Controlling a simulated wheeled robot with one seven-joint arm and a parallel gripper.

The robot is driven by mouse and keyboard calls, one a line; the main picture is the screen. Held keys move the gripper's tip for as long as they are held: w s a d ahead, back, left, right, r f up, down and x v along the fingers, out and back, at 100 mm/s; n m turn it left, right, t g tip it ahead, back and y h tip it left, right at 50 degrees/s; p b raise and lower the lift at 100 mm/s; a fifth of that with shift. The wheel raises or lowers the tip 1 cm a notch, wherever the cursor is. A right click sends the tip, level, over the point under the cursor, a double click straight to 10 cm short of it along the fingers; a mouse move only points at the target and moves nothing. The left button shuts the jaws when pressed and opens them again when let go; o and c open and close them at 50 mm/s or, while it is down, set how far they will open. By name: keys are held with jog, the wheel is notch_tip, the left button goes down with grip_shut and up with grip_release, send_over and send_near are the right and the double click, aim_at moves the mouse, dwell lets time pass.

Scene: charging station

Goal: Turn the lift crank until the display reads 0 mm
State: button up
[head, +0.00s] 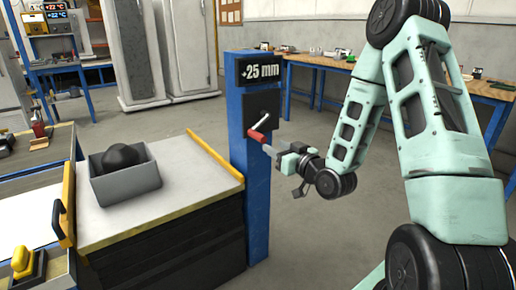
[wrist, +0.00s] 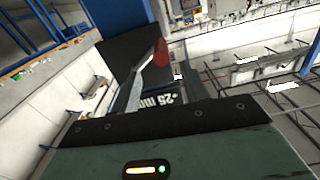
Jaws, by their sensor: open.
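The display (head: 259,72) on the blue post (head: 243,180) reads +25 mm. It also shows upside down in the wrist view (wrist: 158,99), between the fingers. The lift crank is mounted on a dark plate (head: 262,108) below the display. Its metal arm slants down to a red handle (head: 257,136). My gripper (head: 269,149) is open just right of the handle, with its fingers pointing at it. In the wrist view the red handle (wrist: 161,52) stands near the fingertips; I cannot tell whether it touches them.
A lift table (head: 190,190) with yellow edges and black bellows stands left of the post. A grey box (head: 126,186) on it holds a dark rounded object (head: 120,157). Workbenches (head: 440,82) stand behind on the right. The floor right of the post is open.

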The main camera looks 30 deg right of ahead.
aim_at(258, 136)
jog(key=w+b, duration=0.1)
jog(key=w, duration=0.2)
jog(key=w+b, duration=0.1)
jog(key=w, duration=0.2)
jog(key=w+b, duration=0.2)
jog(key=w, duration=0.1)
jog(key=shift+w+a, duration=0.25)
jog(key=shift+w, duration=0.15)
grip_shut()
